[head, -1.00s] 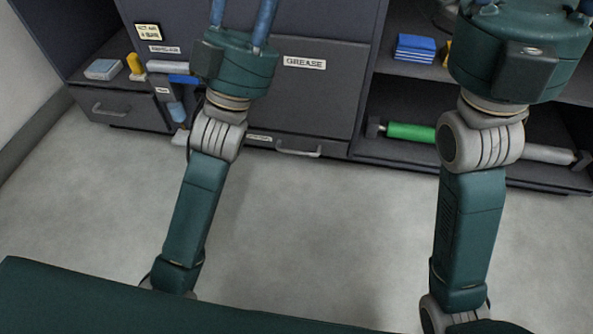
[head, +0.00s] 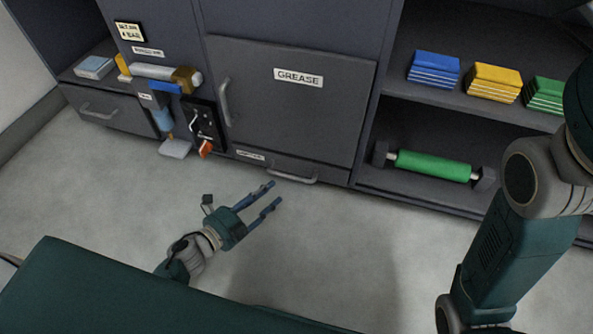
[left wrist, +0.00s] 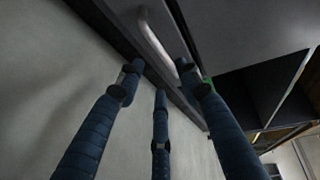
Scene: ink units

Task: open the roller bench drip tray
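A shallow grey drawer front (head: 262,166) sits low under the door labelled GREASE; its small label is too small to read. I take it as the drip tray, and it looks shut. Its pale bar handle (head: 292,178) is on the front and also shows in the left wrist view (left wrist: 157,42). My left gripper (head: 275,191) is low over the floor, just in front of and left of the handle. Its blue fingers are spread and empty. In the left wrist view the handle lies beyond and between the fingertips. My right gripper is out of view.
The GREASE door (head: 290,105) is closed above the drawer. A green roller (head: 433,165) lies in the open bay at right, under a shelf with coloured stacks (head: 495,82). Another drawer (head: 105,105) is at far left. The floor (head: 330,240) ahead is clear.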

